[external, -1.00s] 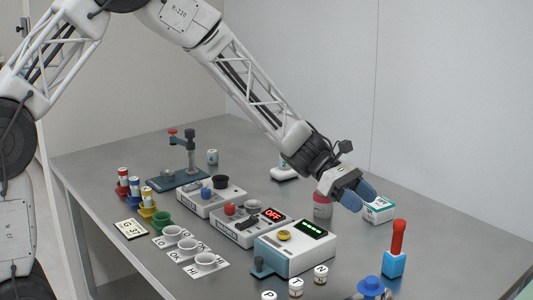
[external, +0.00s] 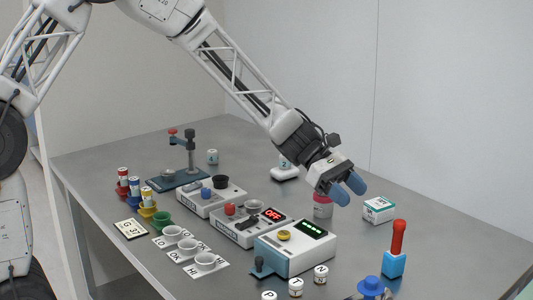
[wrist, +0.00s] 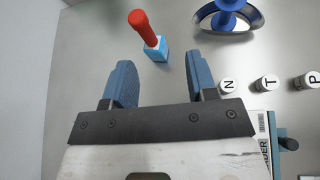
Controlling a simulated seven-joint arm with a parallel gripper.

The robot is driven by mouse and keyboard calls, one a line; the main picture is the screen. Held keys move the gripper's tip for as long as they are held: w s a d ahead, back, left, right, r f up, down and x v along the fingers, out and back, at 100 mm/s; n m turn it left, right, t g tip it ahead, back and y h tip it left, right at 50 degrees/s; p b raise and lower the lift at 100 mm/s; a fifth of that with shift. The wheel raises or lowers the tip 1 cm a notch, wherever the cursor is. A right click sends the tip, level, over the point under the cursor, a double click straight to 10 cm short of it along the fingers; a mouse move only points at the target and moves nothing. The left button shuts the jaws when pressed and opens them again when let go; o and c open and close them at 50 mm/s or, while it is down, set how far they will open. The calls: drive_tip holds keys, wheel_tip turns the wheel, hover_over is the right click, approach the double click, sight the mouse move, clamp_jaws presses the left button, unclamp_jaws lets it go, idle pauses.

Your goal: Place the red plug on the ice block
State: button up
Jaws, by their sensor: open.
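A red plug (external: 398,238), a long piece with a rounded end, stands upright on a light blue block (external: 394,264) at the right of the table; I take this block as the ice block. In the wrist view the red plug (wrist: 143,28) and the block (wrist: 156,49) lie beyond my fingertips, with the plug touching the block's top. My gripper (external: 348,189) is open, above the table and up-left of the plug, apart from it. In the wrist view nothing is between its blue fingers (wrist: 162,82).
A boxed instrument (external: 296,252) with a green display stands front centre. A small green-white carton (external: 378,210) and a pink-capped jar (external: 322,206) stand near my gripper. Lettered white caps (external: 296,287) and a blue-knobbed dish (external: 370,286) are in front. The far-right tabletop is clear.

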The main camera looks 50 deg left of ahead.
drive_tip(key=s+a+r+m+y, duration=0.2)
drive_tip(key=s+r+m, duration=0.15)
drive_tip(key=s, duration=0.35)
drive_tip(key=s+a+r+m+g+y, duration=0.1)
drive_tip(key=s+a+r+m+y, duration=0.2)
drive_tip(key=s, duration=0.4)
drive_tip(key=s+a+r+m+y, duration=0.1)
drive_tip(key=s+a+r+m, duration=0.2)
drive_tip(key=s, duration=0.5)
drive_tip(key=s+a+r+m+t+y, duration=0.1)
drive_tip(key=s+a+m+y, duration=0.2)
drive_tip(key=s, duration=0.7)
drive_tip(key=s+a+r+m+t+y, duration=0.1)
drive_tip(key=s+a+r+m+y, duration=0.1)
drive_tip(key=s+a+m, duration=0.4)
drive_tip(key=s+a+y, duration=0.1)
drive_tip(key=s, duration=0.4)
drive_tip(key=shift+r+y, duration=0.15)
drive_tip(key=shift+y, duration=0.25)
